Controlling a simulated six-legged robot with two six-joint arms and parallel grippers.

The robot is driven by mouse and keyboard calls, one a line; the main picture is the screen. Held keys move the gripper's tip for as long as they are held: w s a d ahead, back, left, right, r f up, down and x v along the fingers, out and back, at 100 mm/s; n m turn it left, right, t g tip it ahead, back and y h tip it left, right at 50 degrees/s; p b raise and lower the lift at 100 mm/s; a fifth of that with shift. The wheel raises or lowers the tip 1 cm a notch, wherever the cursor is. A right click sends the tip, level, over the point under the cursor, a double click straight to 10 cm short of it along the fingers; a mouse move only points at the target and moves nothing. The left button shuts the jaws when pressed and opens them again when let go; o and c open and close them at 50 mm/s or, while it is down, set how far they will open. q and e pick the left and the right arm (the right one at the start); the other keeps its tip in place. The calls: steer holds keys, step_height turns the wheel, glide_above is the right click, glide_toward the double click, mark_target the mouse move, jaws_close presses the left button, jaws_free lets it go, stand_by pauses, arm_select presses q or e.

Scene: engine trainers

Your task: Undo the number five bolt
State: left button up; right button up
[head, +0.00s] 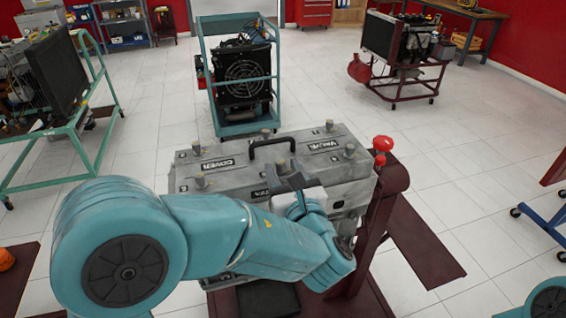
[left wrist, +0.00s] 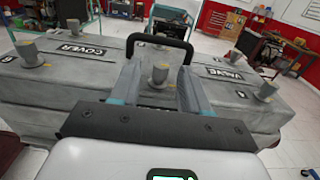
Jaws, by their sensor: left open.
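The grey valve cover (head: 225,165) sits on a dark red stand and carries several stubby bolts, a black carry handle (head: 272,146) and "VALVE" and "COVER" plates. Other bolts stand at the left (left wrist: 28,52) and right (left wrist: 265,91). The small number tags are too blurred to read surely. My right gripper is out of view.
A red knob (head: 382,143) stands at the stand's right. A teal-framed engine trainer (head: 243,85) is behind, another (head: 60,90) at left, and a red-framed one (head: 400,60) at back right. Tiled floor between them is clear.

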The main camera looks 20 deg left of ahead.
arm_select(q)
steer(key=shift+w+a, duration=0.25)
steer(key=shift+w, duration=0.25)
steer(key=shift+c, duration=0.4)
jaws_close()
steer(key=shift+y, duration=0.3)
